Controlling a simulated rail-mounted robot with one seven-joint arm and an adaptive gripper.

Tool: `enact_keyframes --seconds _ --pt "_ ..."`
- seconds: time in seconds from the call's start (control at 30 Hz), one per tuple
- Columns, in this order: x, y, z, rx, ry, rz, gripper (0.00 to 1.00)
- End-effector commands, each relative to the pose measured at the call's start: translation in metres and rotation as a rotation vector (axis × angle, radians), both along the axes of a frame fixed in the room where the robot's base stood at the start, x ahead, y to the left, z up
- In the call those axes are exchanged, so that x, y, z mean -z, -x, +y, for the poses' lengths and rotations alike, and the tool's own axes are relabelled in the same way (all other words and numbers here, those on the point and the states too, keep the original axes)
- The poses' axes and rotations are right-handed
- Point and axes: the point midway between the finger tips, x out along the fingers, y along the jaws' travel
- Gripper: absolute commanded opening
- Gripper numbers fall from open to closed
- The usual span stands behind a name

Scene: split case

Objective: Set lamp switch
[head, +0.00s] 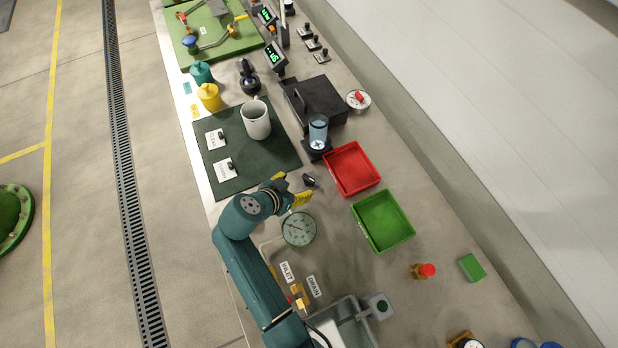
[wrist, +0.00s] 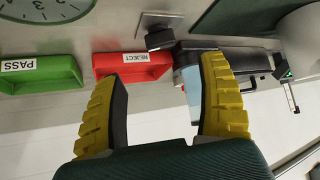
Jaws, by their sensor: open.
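My gripper (head: 290,188) is open and empty, beyond the mat's lower right corner, apart from both plates. Its yellow fingers also show spread in the wrist view (wrist: 163,75). A small black object (head: 309,180) sits close beside the fingers; I cannot tell what it is.
A red tray (head: 352,168) and green tray (head: 384,221) lie right of my gripper. A round gauge (head: 299,229) is just below it. A white cup (head: 256,119) stands on the mat, a clear blue cylinder (head: 318,131) beside the black case (head: 322,97).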

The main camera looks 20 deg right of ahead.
Motion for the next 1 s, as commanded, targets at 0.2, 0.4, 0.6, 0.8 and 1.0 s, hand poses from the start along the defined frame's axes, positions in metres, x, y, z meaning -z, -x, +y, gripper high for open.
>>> enact_keyframes --seconds 0.2,0.4,0.6,0.8,1.0 --pt "0.040 -0.020 -0.033 0.002 -0.001 0.000 0.74" --pt "0.064 -0.033 -0.054 0.001 0.000 -0.001 0.74" --pt "0.070 -0.036 -0.060 0.000 -0.002 -0.001 0.74" --pt "0.070 -0.036 -0.060 -0.001 -0.002 -0.001 0.70" --pt "0.070 -0.036 -0.059 -0.001 -0.002 -0.001 0.32"
